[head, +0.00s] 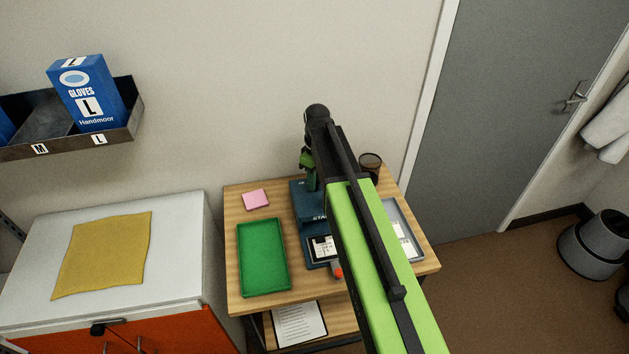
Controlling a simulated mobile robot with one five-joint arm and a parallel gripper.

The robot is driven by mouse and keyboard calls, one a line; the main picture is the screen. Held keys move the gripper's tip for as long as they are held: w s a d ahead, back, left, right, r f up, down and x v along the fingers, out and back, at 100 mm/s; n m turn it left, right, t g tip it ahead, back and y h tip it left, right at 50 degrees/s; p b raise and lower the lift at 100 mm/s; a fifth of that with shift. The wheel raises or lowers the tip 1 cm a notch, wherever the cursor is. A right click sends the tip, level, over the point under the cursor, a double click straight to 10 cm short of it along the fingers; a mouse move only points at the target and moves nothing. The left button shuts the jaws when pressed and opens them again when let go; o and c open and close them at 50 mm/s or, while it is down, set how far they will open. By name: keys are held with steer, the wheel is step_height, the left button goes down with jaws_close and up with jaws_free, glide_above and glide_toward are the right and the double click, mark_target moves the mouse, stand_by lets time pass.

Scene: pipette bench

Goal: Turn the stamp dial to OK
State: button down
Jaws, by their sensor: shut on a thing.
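The dark blue stamp unit (303,207), with white lettering that begins "STA", stands on the wooden table. A white label with dark print (322,246) shows on its front part. My gripper (312,186) points down at the back of the stamp unit, with my arm crossing in front of its right side. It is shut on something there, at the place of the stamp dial. The dial itself, its marks and its setting are hidden by my gripper and arm.
On the wooden table (236,212) are a green tray (243,262) at left, a pink note pad (255,199), a dark cup (371,164) and a grey tray (412,226), partly behind my arm. A white cabinet (182,225) with a yellow cloth (100,255) stands left.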

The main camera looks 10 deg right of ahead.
steer(key=n, duration=0.7)
stand_by(0.6)
steer(key=c, duration=1.2)
jaws_free()
